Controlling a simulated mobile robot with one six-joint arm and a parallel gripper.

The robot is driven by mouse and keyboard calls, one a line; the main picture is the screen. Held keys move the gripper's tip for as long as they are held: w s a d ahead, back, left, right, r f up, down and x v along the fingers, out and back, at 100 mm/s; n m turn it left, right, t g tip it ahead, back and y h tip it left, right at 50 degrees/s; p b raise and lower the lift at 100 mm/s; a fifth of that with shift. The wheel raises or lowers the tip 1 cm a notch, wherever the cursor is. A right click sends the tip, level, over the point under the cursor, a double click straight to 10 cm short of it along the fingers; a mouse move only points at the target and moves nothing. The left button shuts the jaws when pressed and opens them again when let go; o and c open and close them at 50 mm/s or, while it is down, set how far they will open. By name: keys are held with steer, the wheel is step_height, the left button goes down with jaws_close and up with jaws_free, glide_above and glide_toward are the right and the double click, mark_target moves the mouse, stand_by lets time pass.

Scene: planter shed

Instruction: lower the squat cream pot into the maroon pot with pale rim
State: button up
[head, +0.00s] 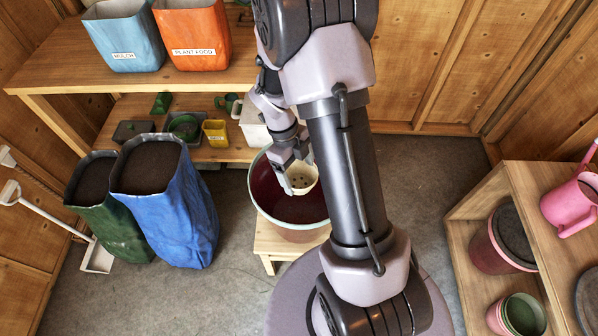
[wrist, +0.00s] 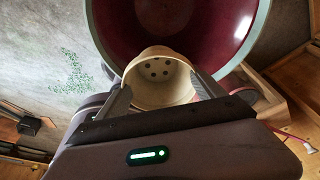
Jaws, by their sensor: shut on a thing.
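The squat cream pot (head: 302,177) is held in my gripper (head: 290,176), over the mouth of the maroon pot with pale rim (head: 264,203). In the wrist view the cream pot (wrist: 160,78) sits between the two fingers of my gripper (wrist: 160,95), and several drain holes show in its floor. The maroon pot (wrist: 200,22) opens wide behind it there, its inner wall bare. The cream pot looks upright or nearly so. I cannot tell its exact height against the pale rim. My arm hides the right part of the maroon pot in the head view.
The maroon pot stands on a small wooden stool (head: 268,240). A blue sack (head: 185,220) and a green sack (head: 118,228) of soil stand to its left. A wooden shelf (head: 60,80) with small pots is behind. A wooden rack (head: 520,180) stands at right. Floor at front left is clear.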

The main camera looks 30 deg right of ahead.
step_height(320, 180, down, 29)
steer(key=b, duration=0.8)
stand_by(2.4)
steer(key=shift+f, duration=0.15)
stand_by(0.4)
steer(key=o, duration=1.3)
steer(key=shift+o, duration=0.2)
